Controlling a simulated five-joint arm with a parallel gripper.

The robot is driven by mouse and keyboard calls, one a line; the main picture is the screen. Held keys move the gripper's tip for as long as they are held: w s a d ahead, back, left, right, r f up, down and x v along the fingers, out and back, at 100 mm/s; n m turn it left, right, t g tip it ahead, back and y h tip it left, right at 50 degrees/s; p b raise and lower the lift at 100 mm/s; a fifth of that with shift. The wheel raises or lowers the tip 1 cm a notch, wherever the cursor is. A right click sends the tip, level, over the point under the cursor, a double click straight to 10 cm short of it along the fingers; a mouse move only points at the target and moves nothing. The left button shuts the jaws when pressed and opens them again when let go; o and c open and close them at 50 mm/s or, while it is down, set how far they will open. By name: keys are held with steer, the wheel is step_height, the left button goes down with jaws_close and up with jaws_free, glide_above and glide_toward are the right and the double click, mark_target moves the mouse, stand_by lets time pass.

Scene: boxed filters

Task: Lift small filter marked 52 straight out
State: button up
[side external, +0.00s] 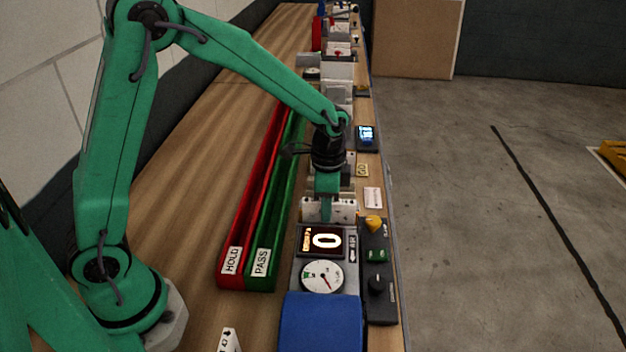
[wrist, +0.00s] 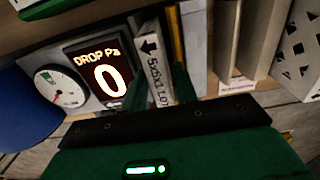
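In the wrist view, a narrow pale filter edge (wrist: 156,72) carries a black arrow and a size print like "5x6x1". I cannot read 52 on it. The green fingers of my gripper (wrist: 162,92) stand on either side of this filter, apart, with a dark gap seeming to show on the right. In the side view, my gripper (side external: 328,210) points down into the row of boxes, just behind the lit display. A white box face (side external: 343,208) shows at its tip. The filter itself is mostly hidden there.
A drop display (side external: 321,241) reads 0, with a dial gauge (side external: 322,276) and blue box (side external: 322,325) in front. A knob panel (side external: 377,270) stands right. Red HOLD (side external: 231,262) and green PASS (side external: 262,262) troughs run along the left. Bare bench (side external: 215,120) lies beyond them.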

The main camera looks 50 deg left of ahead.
steer(key=shift+f, duration=0.75)
jaws_close()
steer(key=shift+r, duration=0.1)
steer(key=shift+r, duration=4.95)
